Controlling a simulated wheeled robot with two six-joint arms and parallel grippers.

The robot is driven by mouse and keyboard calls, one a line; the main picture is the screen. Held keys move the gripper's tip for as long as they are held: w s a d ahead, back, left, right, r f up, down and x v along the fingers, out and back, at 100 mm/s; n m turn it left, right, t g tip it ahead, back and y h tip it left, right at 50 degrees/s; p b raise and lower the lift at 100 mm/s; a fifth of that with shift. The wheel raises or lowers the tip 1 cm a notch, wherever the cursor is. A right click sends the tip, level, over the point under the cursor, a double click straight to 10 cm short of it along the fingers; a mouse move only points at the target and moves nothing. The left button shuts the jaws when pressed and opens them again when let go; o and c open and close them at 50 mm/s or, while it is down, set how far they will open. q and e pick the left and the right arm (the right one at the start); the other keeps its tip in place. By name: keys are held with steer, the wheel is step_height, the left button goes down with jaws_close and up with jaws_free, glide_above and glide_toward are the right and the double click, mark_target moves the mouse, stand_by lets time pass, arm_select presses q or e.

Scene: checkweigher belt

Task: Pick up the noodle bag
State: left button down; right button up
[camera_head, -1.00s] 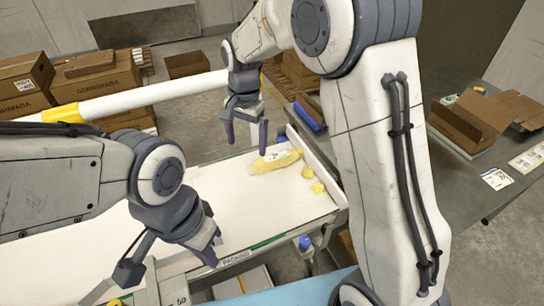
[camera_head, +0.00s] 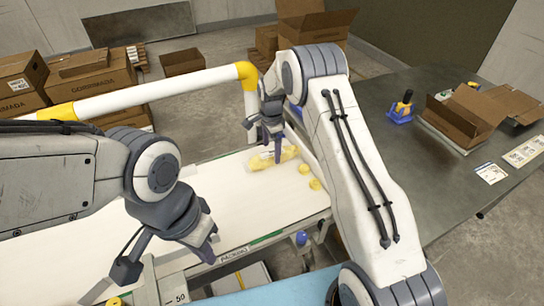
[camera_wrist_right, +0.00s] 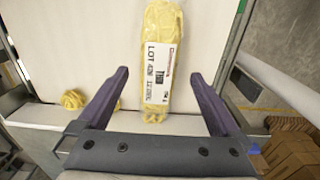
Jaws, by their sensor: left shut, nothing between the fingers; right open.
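The noodle bag (camera_head: 260,164) is a long clear bag of yellow noodles lying flat on the white belt (camera_head: 150,215), near its far right end. In the right wrist view the bag (camera_wrist_right: 163,35) shows a white label with a lot number and barcode. My right gripper (camera_head: 271,152) is open above the bag. In the right wrist view its fingers (camera_wrist_right: 158,76) stand on either side of the bag's near part, not closed on it. My left gripper (camera_head: 211,257) is shut and empty over the belt's near edge, well away from the bag.
A white rail with yellow joints (camera_head: 150,93) runs behind the belt. A dark table (camera_head: 440,180) with an open carton (camera_head: 467,115) stands at right.

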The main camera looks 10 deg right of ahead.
mark_target(272, 152)
step_height(272, 152, down, 3)
steer(key=shift+s+d+f+p, duration=0.1)
steer(key=shift+f+p, duration=0.1)
steer(key=shift+p, duration=0.25)
steer(key=c, duration=1.5)
jaws_close()
steer(key=shift+r, duration=0.2)
